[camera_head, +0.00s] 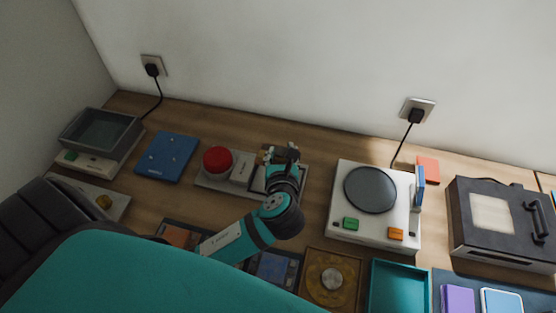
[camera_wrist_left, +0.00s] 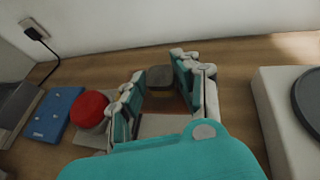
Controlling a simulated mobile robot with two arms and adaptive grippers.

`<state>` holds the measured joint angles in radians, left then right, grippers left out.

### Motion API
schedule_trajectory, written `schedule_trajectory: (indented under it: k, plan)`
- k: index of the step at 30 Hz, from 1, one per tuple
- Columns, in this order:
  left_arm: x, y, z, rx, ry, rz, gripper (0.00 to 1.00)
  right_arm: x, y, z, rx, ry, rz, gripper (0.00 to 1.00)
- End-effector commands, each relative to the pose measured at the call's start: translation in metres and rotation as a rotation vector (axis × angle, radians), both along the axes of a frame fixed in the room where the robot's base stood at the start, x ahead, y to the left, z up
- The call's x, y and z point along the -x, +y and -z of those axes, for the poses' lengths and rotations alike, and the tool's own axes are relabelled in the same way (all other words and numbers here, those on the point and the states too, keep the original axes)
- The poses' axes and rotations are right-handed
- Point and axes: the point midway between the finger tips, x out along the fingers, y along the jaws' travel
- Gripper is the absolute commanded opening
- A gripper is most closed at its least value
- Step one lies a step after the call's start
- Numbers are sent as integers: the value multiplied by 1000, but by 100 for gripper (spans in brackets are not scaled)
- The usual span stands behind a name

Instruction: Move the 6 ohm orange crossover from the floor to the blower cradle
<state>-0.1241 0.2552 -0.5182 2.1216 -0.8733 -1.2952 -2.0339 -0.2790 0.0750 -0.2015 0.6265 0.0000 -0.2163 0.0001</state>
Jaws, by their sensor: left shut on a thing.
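My left gripper (camera_head: 279,154) reaches over the right end of the pale grey cradle (camera_head: 210,184), which bears a red dome-shaped blower (camera_head: 217,160). In the left wrist view the fingers (camera_wrist_left: 160,90) stand on either side of a small piece with a dark grey top (camera_wrist_left: 160,76) and a yellow-brown lower part. The gripper is shut on this piece; its label cannot be read, so I cannot confirm it is the 6 ohm orange crossover. The red blower (camera_wrist_left: 90,108) is left of the fingers. Whether the piece touches the cradle is hidden. My right gripper is out of view.
A white turntable (camera_head: 342,205) stands right of the gripper, with an orange block (camera_head: 428,168) behind it. A dark case (camera_head: 500,250) is farther right. A blue board (camera_head: 167,156) lies left of the cradle. A teal tray (camera_head: 373,290) is in front. Bare wood lies behind the cradle.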

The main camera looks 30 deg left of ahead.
Motion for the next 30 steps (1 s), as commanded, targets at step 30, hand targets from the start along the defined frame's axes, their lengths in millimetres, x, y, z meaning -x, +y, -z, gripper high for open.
schedule_trajectory:
  k: [30]
  plan:
    - [1, 0, 99, -1, 2, 2, 0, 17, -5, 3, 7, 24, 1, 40]
